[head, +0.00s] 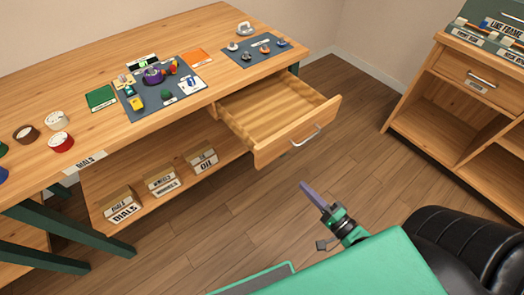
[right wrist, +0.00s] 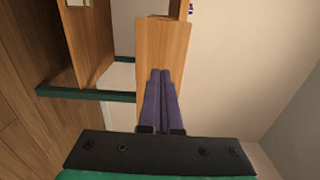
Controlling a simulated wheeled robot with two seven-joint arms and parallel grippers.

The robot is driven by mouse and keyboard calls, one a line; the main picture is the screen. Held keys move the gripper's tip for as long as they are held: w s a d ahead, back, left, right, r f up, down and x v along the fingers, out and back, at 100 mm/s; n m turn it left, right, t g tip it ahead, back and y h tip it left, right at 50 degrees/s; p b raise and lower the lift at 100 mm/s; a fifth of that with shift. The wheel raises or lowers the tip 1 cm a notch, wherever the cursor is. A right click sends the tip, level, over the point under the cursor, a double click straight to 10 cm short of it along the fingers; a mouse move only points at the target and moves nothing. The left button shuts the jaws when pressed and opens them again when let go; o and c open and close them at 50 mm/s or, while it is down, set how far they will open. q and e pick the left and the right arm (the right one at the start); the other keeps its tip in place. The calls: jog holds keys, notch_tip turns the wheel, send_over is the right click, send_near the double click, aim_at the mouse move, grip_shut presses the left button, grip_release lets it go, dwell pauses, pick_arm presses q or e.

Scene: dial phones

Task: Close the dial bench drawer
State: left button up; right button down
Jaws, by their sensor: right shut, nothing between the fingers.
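The dial bench drawer (head: 262,128) is pulled out from under the right part of the bench (head: 150,45) in the head view. It looks empty inside, and its front carries a metal handle (head: 306,135). My right gripper (head: 308,190) has its purple fingers together, with nothing between them. It is in front of the drawer, below the handle in the picture and apart from it. In the right wrist view the shut fingers (right wrist: 160,102) point toward a wooden panel (right wrist: 163,42); I cannot tell which part of the furniture this is. My left gripper is not in view.
The bench top holds grey mats (head: 240,52) with small parts, a green pad (head: 100,98) and round containers (head: 61,142). Labelled boxes (head: 162,181) stand on the lower shelf. A wooden cabinet (head: 455,110) stands at the right. The floor (head: 345,110) between is clear.

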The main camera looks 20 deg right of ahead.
aim_at(270, 154)
jog(key=x, duration=1.2)
jog(key=shift+w+a+r, duration=0.1)
jog(key=shift+a+r, duration=0.1)
jog(key=shift+a, duration=0.05)
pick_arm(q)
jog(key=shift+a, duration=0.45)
pick_arm(e)
jog(key=shift+w+a, duration=0.1)
jog(key=shift+w, duration=0.4)
